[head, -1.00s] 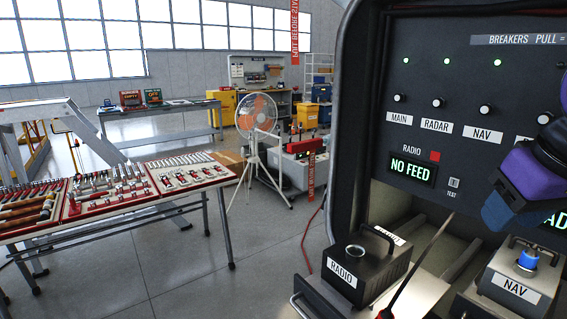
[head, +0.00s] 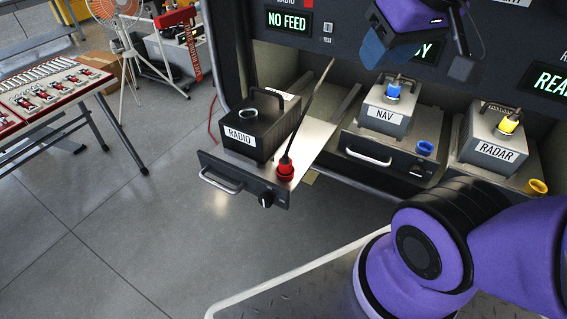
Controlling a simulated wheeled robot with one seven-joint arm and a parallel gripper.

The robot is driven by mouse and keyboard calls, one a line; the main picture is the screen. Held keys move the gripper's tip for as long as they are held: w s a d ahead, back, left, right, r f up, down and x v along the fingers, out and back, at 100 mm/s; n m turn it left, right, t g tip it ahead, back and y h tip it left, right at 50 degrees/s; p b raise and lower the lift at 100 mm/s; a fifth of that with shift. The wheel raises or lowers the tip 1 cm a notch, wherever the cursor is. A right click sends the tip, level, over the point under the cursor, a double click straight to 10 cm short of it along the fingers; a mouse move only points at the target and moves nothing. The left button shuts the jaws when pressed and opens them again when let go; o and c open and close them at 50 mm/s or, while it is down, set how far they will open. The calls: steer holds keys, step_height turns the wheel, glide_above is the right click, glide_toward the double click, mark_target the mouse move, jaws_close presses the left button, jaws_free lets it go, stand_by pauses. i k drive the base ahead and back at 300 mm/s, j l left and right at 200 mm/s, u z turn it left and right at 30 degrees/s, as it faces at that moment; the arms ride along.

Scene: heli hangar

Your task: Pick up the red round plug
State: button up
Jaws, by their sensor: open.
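The red round plug (head: 285,169) stands on the front of the pulled-out RADIO tray, right of the black RADIO box (head: 262,124). A dark cable rises from its top towards the panel. The RADIO box has a round, empty-looking socket (head: 248,114) on top and a carry handle. The end of my arm with my gripper (head: 418,46) shows at the top edge, in front of the panel, well above and to the right of the red plug. It is open and apart from the plug; its fingers are only partly visible.
The RADIO tray (head: 228,178) juts out over the floor. To the right stand the NAV box (head: 391,104) with a blue plug and the RADAR box (head: 492,138) with a yellow plug. A table (head: 60,120) with tools is at left. The floor (head: 150,240) between is clear.

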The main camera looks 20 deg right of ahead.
mark_target(285, 163)
steer(key=j, duration=0.75)
steer(key=z, duration=0.4)
steer(key=j+z, duration=0.15)
steer(key=z, duration=0.7)
steer(key=j+z, duration=0.1)
steer(key=z, duration=0.3)
